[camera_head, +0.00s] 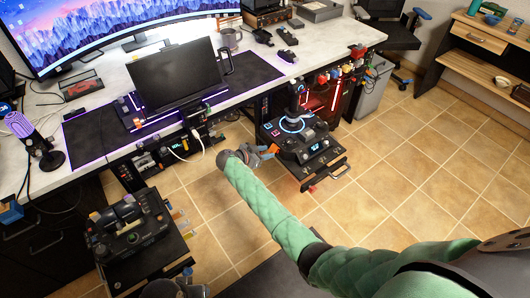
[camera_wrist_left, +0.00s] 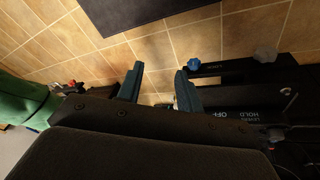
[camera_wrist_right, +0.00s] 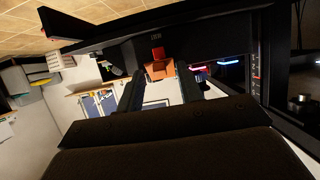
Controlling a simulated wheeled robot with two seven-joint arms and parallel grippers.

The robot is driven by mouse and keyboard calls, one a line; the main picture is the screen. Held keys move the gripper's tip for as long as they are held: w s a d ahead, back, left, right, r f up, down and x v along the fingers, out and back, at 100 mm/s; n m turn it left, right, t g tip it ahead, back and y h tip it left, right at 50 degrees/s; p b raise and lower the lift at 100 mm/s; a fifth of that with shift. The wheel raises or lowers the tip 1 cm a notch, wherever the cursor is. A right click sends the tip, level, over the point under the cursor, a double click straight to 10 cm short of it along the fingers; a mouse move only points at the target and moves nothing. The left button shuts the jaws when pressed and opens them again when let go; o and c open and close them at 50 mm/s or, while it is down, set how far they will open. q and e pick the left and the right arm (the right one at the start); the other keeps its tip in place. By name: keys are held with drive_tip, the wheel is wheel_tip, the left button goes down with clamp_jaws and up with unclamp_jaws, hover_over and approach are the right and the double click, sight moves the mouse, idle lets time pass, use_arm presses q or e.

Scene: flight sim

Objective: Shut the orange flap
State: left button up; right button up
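The orange flap (camera_wrist_right: 160,71) shows in the right wrist view on the edge of a dark panel, with a small red part (camera_wrist_right: 158,53) just above it. It stands out from the panel. My right gripper (camera_wrist_right: 160,72) is open, with a fingertip on each side of the flap; I cannot tell whether they touch it. In the head view this gripper (camera_head: 262,152) is at the left side of the joystick console (camera_head: 312,148), beside a bit of orange. My left gripper (camera_wrist_left: 160,75) is open and empty, over the tiled floor near the left console.
The left throttle console (camera_head: 128,228) stands at the lower left, below the desk (camera_head: 335,38) with its monitors. A grey bin (camera_head: 372,98) stands behind the joystick console. Tiled floor (camera_head: 405,190) is free on the right.

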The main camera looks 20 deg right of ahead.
clamp_jaws()
drive_tip(key=shift+f, duration=0.1)
